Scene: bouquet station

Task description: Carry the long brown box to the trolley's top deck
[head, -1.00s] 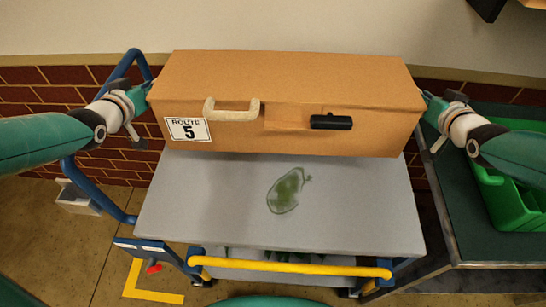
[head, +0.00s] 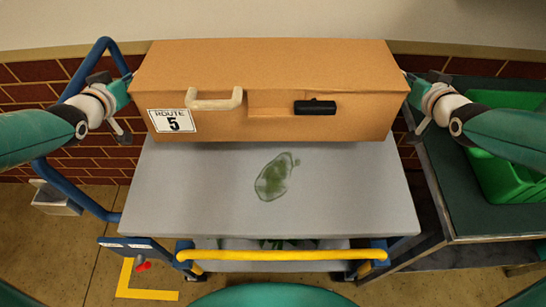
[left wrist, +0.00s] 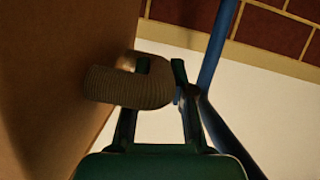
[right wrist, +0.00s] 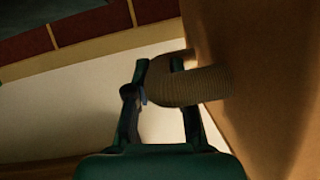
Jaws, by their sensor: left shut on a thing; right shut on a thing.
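The long brown box (head: 270,75) spans the back of the grey trolley top deck (head: 200,200), its ROUTE 5 label facing me. Its underside is hidden, so I cannot tell whether it touches the deck or hangs just above it. My left gripper (head: 122,90) is shut on a ribbed end handle (left wrist: 125,88) at the box's left end. My right gripper (head: 413,90) is shut on the matching handle (right wrist: 200,86) at the right end. The box looks about level. A pale handle (head: 215,100) and a black one (head: 315,107) are on its front.
A green smear (head: 273,178) marks the bare front part of the deck. A yellow bar (head: 290,254) runs along the trolley's near side and a blue rail (head: 75,190) stands left. A dark bench with a green crate (head: 508,178) is close on the right. A brick wall is behind.

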